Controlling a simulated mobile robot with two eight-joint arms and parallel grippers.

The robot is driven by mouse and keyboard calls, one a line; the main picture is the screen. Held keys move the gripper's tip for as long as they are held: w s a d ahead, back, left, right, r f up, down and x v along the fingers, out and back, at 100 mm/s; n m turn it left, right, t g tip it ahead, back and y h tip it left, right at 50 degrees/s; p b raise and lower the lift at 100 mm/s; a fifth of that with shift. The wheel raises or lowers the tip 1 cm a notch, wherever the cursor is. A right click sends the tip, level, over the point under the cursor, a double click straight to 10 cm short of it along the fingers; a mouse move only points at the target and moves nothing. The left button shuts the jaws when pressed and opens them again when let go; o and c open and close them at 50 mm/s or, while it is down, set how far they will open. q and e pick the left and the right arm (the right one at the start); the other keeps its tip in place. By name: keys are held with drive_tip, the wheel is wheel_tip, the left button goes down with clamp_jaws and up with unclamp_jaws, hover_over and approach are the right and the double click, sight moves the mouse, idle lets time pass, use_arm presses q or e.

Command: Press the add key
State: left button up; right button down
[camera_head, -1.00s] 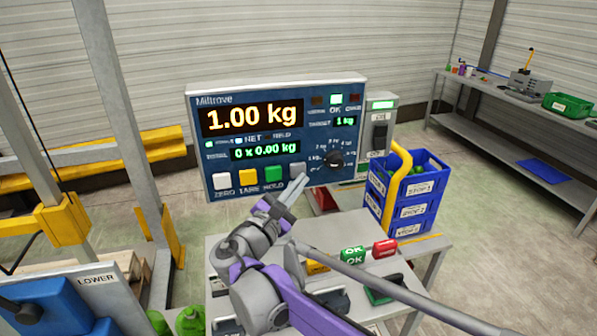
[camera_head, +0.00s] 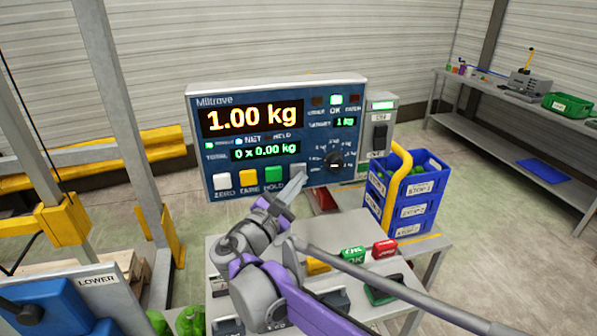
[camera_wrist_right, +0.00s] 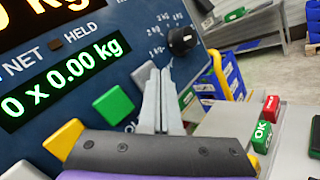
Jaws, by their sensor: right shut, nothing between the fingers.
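The weighing indicator (camera_head: 275,90) is a blue panel reading 1.00 kg and 0 x 0.00 kg. Its bottom row has a white, a yellow and a green key (camera_head: 273,175), then a grey key (camera_head: 297,170) at the right. The label under the grey key is hidden by my gripper. My right gripper (camera_head: 298,178) is shut and empty, its fingertips in front of the grey key. In the right wrist view the fingertips (camera_wrist_right: 160,72) overlap the right side of the grey key (camera_wrist_right: 142,73). I cannot tell whether they touch it. My left gripper is out of view.
A round dark knob (camera_head: 334,160) sits right of the keys, and a switch box (camera_head: 380,130) stands beside the panel. Below is a table (camera_head: 335,225) with red and green stamps (camera_head: 384,249). Blue crates (camera_head: 410,190) stand at the right.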

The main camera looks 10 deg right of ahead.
drive_tip(key=shift+w, duration=0.35)
idle(0.7)
drive_tip(key=shift+s, duration=0.85)
drive_tip(key=shift+s+d, duration=0.1)
drive_tip(key=shift+s, duration=2.4)
